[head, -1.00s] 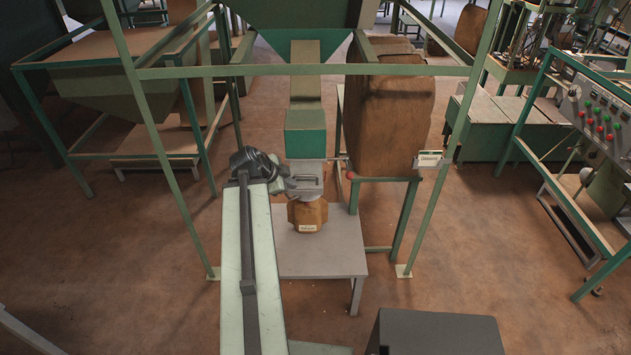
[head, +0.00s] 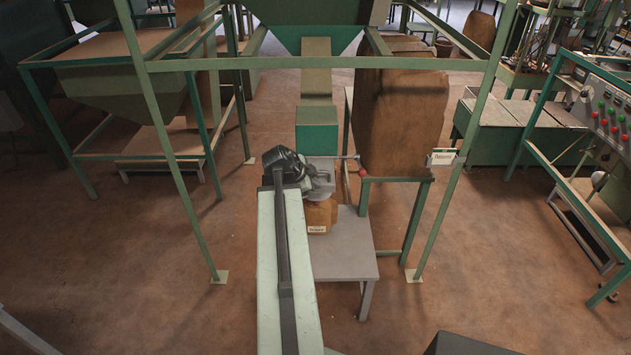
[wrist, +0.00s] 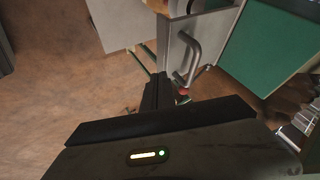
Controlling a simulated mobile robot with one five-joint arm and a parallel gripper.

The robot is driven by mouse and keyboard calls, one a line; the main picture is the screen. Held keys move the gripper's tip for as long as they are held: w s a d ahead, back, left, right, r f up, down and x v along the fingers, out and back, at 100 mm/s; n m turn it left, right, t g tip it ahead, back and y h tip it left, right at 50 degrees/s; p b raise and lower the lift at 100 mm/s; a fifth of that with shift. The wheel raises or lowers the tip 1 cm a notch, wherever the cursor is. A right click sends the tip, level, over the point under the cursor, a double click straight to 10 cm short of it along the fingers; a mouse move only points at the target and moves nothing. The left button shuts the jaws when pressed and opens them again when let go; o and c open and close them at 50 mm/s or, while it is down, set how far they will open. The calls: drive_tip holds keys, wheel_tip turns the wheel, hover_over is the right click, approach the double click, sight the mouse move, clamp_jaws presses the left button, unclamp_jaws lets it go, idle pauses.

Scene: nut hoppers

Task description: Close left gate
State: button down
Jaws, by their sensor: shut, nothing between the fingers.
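The gate is a grey metal box with a bar handle (wrist: 192,48), under a green chute (head: 317,138); the chute also fills the upper right of the wrist view (wrist: 268,45). A rod with a red knob (head: 363,172) sticks out to the gate's right; the knob also shows in the wrist view (wrist: 184,92). My gripper (wrist: 158,88) is shut and empty, with its dark fingers close to the handle and knob. I cannot tell whether it touches. In the head view my wrist hides the gate's left part. I cannot tell whether the gate is open.
A brown sack or container (head: 321,214) with a label stands below the gate on a grey table (head: 345,262). A green frame (head: 320,62) surrounds the hopper. A large brown sack (head: 400,120) stands on a stand at the right. A control panel stands far right.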

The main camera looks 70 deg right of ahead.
drive_tip(key=w+d, duration=0.1)
drive_tip(key=d+r, duration=0.1)
drive_tip(key=d, duration=0.1)
drive_tip(key=shift+w, duration=0.4)
hover_over(317, 165)
drive_tip(key=a, duration=0.2)
drive_tip(key=shift+w+a, duration=0.1)
drive_tip(key=shift+w, duration=0.3)
drive_tip(key=shift+w+d+r, duration=0.1)
drive_tip(key=shift+d, duration=0.15)
